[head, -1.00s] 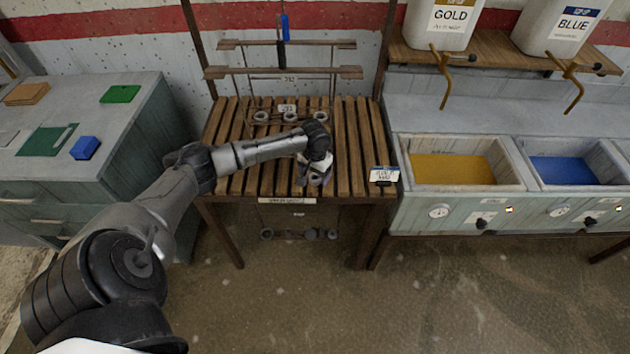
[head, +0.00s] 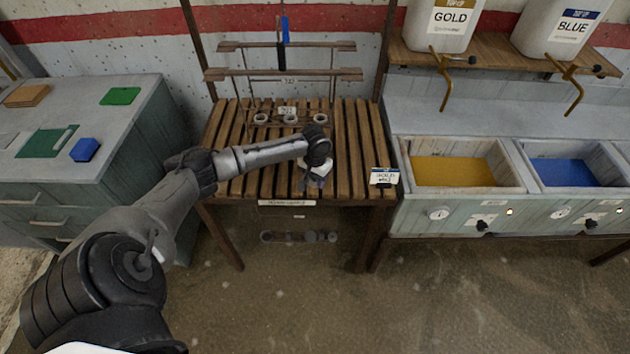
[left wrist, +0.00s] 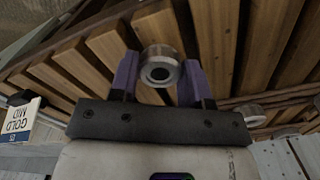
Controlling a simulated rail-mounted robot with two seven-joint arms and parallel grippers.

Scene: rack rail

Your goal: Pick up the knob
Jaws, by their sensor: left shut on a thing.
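The knob (left wrist: 160,66) is a small silver metal cylinder with a dark hole in its end. In the left wrist view it sits between the two purple fingers of my left gripper (head: 314,186), which is shut on it. In the head view my left gripper is over the front part of the slatted wooden bench (head: 349,145), and the knob cannot be made out there. My right gripper is not in view.
Several ring-shaped metal pieces (head: 260,119) stand in a rack row behind my gripper. A GOLD MID card (head: 384,176) stands at the bench's right front. Gold (head: 452,171) and blue (head: 566,171) basins lie to the right. A grey cabinet (head: 108,135) stands left.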

